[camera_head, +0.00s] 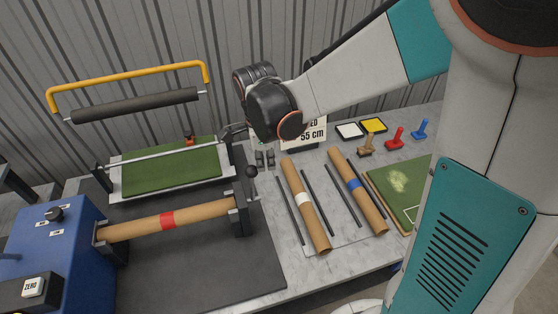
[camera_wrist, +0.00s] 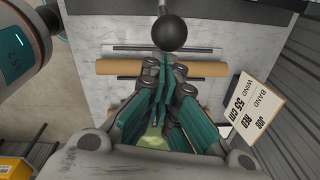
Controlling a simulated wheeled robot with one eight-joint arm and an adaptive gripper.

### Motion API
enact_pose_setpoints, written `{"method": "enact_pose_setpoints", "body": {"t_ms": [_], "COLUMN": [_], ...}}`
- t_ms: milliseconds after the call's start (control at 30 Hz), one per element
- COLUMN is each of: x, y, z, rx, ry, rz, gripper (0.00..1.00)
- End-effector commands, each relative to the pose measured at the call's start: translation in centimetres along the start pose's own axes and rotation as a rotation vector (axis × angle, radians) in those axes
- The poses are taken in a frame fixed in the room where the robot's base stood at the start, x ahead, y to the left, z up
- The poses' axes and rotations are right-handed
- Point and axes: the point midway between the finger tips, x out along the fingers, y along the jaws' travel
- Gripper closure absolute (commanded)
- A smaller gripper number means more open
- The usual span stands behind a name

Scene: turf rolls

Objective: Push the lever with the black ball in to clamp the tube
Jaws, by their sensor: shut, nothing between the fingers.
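The lever's black ball (camera_head: 252,171) stands at the right end of the winding stand, above the dark end bracket (camera_head: 241,215). It looms large at the top of the wrist view (camera_wrist: 170,33). The brown tube with a red band (camera_head: 166,220) lies level between the blue box and that bracket; I cannot tell whether its right end is gripped. My gripper (camera_wrist: 168,62) is shut and empty, its fingertips just below the ball in the wrist picture. Contact with the ball cannot be made out. In the head view my wrist hides part of the area behind the ball.
Two loose tubes, one white-banded (camera_head: 305,206) and one blue-banded (camera_head: 357,190), lie right of the stand with thin dark rods. A job sign (camera_wrist: 247,103) reads red, 55 cm. Green turf (camera_head: 170,170) lies behind the tube, under a yellow-handled roller (camera_head: 135,105). A corrugated wall stands behind.

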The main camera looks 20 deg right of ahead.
Motion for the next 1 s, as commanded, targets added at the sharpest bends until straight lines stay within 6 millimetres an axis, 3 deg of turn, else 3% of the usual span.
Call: {"method": "enact_pose_setpoints", "body": {"t_ms": [33,400,1000], "x": [-0.2,-0.8,-0.8], "y": [0.2,0.8,1.1], "z": [1.0,4.5,5.8], "rx": [-0.01,-0.004,-0.004], "ry": [0.036,0.061,0.057], "rz": [-0.007,-0.011,-0.009], "gripper": [1.0,1.0,1.0]}}
